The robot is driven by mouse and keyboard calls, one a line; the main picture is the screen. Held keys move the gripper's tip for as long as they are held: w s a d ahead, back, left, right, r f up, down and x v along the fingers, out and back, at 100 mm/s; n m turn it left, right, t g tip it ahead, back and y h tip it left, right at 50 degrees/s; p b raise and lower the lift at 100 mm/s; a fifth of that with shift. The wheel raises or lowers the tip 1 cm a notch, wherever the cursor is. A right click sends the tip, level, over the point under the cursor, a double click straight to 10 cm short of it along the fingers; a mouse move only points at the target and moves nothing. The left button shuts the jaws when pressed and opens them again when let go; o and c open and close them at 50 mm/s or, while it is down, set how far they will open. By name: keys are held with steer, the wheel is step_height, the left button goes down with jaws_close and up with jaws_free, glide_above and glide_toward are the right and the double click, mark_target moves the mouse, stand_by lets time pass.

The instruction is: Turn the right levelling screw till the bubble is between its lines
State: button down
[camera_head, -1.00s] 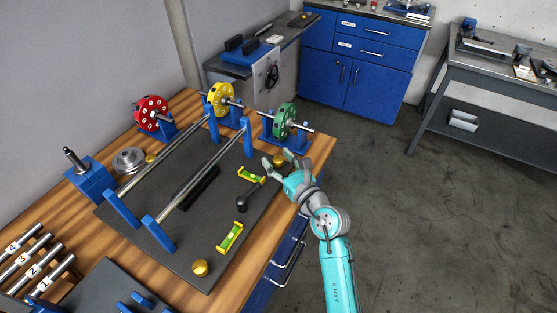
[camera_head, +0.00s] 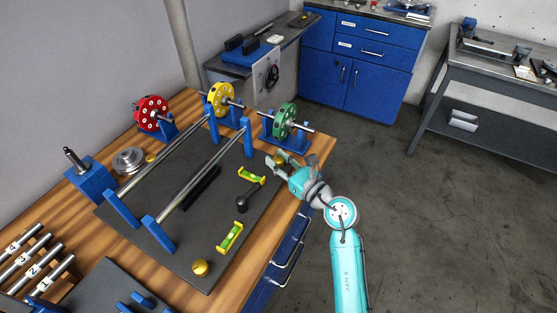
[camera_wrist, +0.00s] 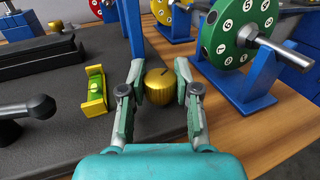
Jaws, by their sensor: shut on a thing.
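The brass levelling screw (camera_wrist: 160,87), a ribbed round knob with a dark line on top, stands at the far right corner of the dark base plate (camera_head: 176,232). My gripper (camera_wrist: 159,78) is shut on it, one finger on each side. In the head view my gripper (camera_head: 284,163) partly hides this screw. A yellow spirit level with a green vial (camera_head: 251,174) lies close by on the plate, and shows left of my gripper in the wrist view (camera_wrist: 96,91). A second level (camera_head: 230,237) lies nearer the front. The bubbles are too small to place against their lines.
Another brass screw (camera_head: 200,268) is at the front corner. A black ball-ended lever (camera_head: 243,203) lies between the levels. The green rotor (camera_head: 284,121) on its blue stand is close behind my gripper. Blue posts carry two rails (camera_head: 196,172). Floor to the right is clear.

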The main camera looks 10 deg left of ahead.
steer(key=n+g+y, duration=0.2)
steer(key=n+g, duration=0.1)
steer(key=g, duration=0.1)
steer(key=n+g+y, duration=0.2)
steer(key=n+g, duration=0.1)
steer(key=g, duration=0.2)
steer(key=shift+w+r, duration=0.1)
steer(key=shift+w, duration=0.1)
steer(key=n+g, duration=0.3)
steer(key=g, duration=0.1)
steer(key=n+g, duration=0.2)
steer(key=g, duration=0.2)
steer(key=shift+s+n+g+h, duration=0.1)
steer(key=shift+n+g+h, duration=0.3)
steer(key=c, duration=0.8)
jaws_free()
steer(key=v, duration=1.2)
